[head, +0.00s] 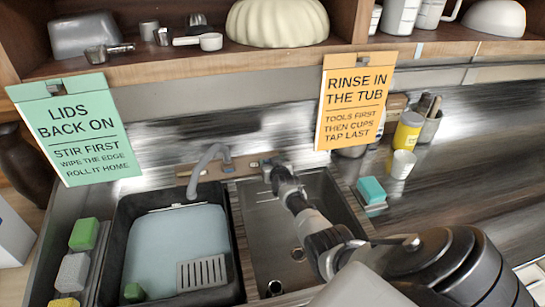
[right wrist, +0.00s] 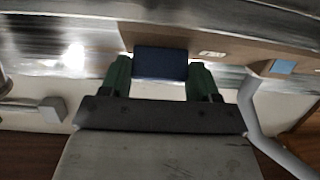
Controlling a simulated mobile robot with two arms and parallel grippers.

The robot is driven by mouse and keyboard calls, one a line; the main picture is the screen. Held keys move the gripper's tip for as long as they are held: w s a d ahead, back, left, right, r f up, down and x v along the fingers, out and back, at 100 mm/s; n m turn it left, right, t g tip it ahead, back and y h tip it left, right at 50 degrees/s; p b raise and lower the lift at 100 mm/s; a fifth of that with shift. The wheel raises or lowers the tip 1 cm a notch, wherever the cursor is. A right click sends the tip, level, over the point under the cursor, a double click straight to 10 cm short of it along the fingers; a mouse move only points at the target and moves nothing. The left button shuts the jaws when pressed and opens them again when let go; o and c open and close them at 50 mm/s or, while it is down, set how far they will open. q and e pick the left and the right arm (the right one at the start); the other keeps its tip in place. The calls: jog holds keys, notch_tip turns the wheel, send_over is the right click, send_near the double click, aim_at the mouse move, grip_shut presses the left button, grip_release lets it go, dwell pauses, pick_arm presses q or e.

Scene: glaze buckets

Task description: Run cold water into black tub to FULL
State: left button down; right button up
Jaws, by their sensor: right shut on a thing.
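The black tub (head: 118,240) stands in the left of the sink and holds pale blue water (head: 165,245). A light line (head: 172,208) runs along its back inner wall; any lettering is too small to read. The grey spout (head: 210,153) arches over the tub's back; I cannot make out a stream from it. My right gripper (head: 268,172) is at the right end of the tap board behind the sink. In the right wrist view my right gripper (right wrist: 160,80) is shut on a dark blue tap handle (right wrist: 160,63). My left gripper is not in view.
A grey grate (head: 202,272) and a green block (head: 134,292) are at the tub's front. The right basin (head: 270,225) looks empty under my right arm. Sponges (head: 84,234) line the left; a teal sponge (head: 371,190) and cups (head: 402,163) stand right. Two signs hang behind.

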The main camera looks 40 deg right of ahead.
jog(key=shift+m+h, duration=0.3)
jog(key=shift+m, duration=0.2)
jog(key=o, duration=0.9)
jog(key=shift+p, duration=0.3)
jog(key=shift+p+v, duration=1.3)
jog(key=shift+v, duration=4.1)
jog(key=shift+r, duration=0.1)
